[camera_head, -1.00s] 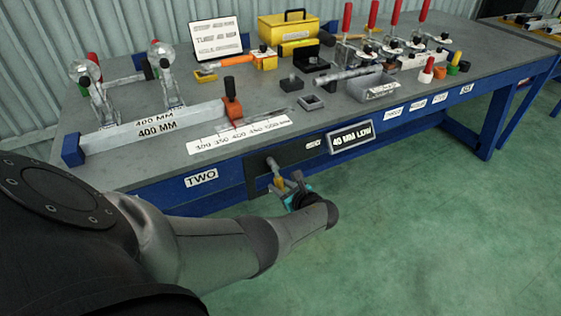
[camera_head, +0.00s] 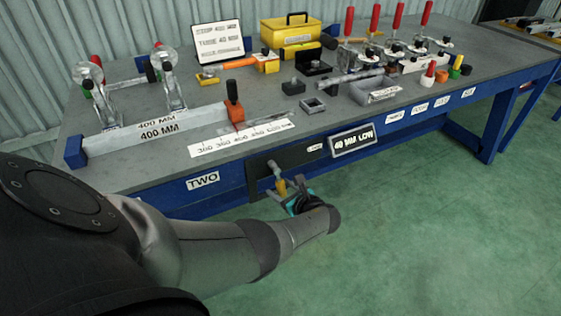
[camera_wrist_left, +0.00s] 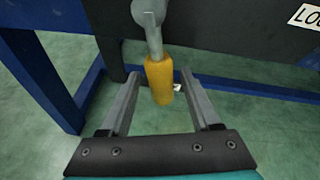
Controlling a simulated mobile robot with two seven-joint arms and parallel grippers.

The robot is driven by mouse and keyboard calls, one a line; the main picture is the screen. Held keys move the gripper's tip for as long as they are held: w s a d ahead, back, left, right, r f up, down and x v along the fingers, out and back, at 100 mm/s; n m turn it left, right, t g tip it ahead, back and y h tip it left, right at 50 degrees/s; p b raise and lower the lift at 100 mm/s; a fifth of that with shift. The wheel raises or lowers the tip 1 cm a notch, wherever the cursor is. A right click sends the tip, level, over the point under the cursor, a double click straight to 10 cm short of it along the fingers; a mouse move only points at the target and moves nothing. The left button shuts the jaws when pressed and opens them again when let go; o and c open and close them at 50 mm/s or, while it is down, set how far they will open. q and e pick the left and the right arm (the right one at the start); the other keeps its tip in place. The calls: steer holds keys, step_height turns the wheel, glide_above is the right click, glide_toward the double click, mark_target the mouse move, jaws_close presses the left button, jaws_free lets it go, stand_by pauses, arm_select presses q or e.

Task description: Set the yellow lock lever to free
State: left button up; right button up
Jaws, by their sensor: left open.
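The yellow lock lever (camera_head: 281,186) hangs from a metal pivot on a dark panel (camera_head: 290,158) on the bench's front. In the left wrist view the yellow grip (camera_wrist_left: 159,80) points down from its grey arm, slightly tilted. My left gripper (camera_head: 286,188) is at the lever, and its fingers (camera_wrist_left: 158,88) stand open on both sides of the yellow grip, with a gap visible on each side. I cannot tell whether either finger touches it. My right gripper is not in view. The label beside the lever is only partly seen in the wrist view.
The workbench (camera_head: 230,160) carries a 400 MM stop bar (camera_head: 155,130), a yellow toolbox (camera_head: 290,36), a grey tray (camera_head: 374,91) and several red-handled clamps. A "40 MM LOW" sign (camera_head: 352,141) sits on the front edge, right of the lever. The green floor in front is clear.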

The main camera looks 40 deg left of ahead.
arm_select(q)
steer(key=shift+d+r, duration=0.15)
steer(key=shift+d, duration=0.15)
steer(key=shift+s+d+r+p, duration=0.1)
steer(key=shift+s+d+p, duration=0.05)
steer(key=shift+d+p, duration=0.15)
steer(key=s+d+p, duration=0.2)
steer(key=s+d, duration=0.1)
steer(key=d, duration=0.8)
steer(key=shift+s, duration=0.25)
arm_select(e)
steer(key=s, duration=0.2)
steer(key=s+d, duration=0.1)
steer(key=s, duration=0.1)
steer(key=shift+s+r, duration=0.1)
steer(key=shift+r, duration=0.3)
